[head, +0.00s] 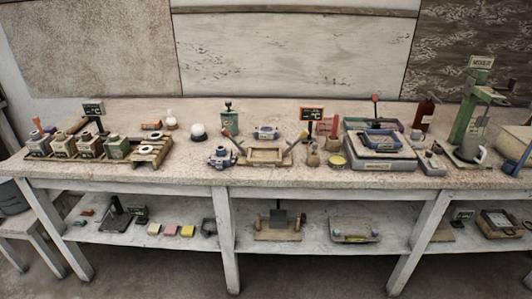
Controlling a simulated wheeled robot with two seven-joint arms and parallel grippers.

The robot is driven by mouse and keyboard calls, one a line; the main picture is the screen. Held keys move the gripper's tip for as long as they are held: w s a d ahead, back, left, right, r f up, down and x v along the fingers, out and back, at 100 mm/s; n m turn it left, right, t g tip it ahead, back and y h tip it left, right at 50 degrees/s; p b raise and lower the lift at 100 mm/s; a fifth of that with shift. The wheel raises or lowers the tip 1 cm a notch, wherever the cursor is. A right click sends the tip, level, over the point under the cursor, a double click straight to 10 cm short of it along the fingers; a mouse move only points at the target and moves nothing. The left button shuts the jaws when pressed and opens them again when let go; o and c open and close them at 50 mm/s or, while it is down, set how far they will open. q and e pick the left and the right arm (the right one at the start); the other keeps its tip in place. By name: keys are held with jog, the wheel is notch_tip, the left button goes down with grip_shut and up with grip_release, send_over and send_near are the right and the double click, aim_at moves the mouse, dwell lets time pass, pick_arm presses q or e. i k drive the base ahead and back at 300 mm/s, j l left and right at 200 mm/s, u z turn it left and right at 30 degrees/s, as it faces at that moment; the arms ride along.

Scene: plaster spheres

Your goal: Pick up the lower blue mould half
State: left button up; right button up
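Several blue pieces stand on the long workbench (200,112). A small blue block-like piece (222,157) sits left of a wooden cradle (265,156). Another small blue piece (266,133) sits just behind that cradle. A blue open frame (383,141) rests on a grey box-like base (375,163) right of centre. I cannot tell from this distance which of these is the lower blue mould half. Neither of my grippers shows in the head view.
Left are several square pots (63,146); a white ball (198,131) is nearby. A yellow-lidded tin (337,161) stands close to the grey base. The lower shelf (330,232) holds tools. The bench's front strip is mostly clear.

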aim_at(266, 131)
jog(key=i+j+z, duration=0.2)
jog(key=i, duration=0.25)
jog(key=i+j+z, duration=0.15)
jog(key=i, duration=0.35)
jog(key=i+j+z, duration=0.2)
jog(key=i, duration=0.25)
